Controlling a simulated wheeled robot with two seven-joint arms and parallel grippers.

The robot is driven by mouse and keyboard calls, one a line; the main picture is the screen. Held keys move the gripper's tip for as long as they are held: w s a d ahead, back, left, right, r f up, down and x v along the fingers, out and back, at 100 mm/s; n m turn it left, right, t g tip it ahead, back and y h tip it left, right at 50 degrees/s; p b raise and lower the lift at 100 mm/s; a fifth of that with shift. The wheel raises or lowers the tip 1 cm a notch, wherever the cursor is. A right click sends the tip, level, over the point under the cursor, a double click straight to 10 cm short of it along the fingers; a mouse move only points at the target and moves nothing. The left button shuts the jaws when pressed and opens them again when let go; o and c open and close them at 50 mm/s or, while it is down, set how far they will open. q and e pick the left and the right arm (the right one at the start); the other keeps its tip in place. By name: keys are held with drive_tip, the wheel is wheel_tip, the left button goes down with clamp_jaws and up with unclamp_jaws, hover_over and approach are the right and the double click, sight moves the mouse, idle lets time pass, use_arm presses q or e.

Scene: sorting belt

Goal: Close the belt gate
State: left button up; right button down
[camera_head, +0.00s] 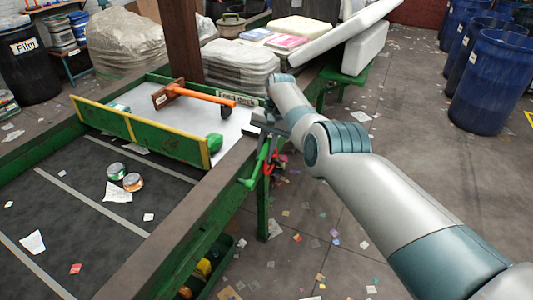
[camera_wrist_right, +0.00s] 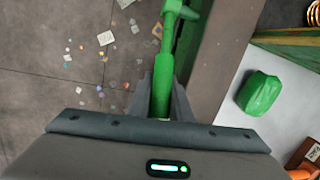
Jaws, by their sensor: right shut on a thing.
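A green board with yellow edges (camera_head: 140,132), which looks like the belt gate, stands upright across the dark belt (camera_head: 60,215). A green lever (camera_head: 253,172) hangs at the outer side of the belt's rail, with a red part (camera_head: 272,163) beside it. My right gripper (camera_head: 265,133) is at the rail, shut on the lever's green bar. In the right wrist view the bar (camera_wrist_right: 162,75) runs between the fingers (camera_wrist_right: 163,100). The fingers partly hide the lever's upper end in the head view. My left gripper is not in view.
Blue barrels (camera_head: 488,85) stand at the right. The littered floor right of the belt is open.

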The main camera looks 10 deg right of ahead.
sight(269, 140)
drive_tip(key=shift+f, duration=0.1)
idle(0.3)
drive_tip(key=c, duration=1.6)
unclamp_jaws()
drive_tip(key=p+v, duration=0.7)
drive_tip(key=v, duration=0.1)
drive_tip(key=shift+s+f, duration=0.1)
drive_tip(key=shift+f, duration=0.05)
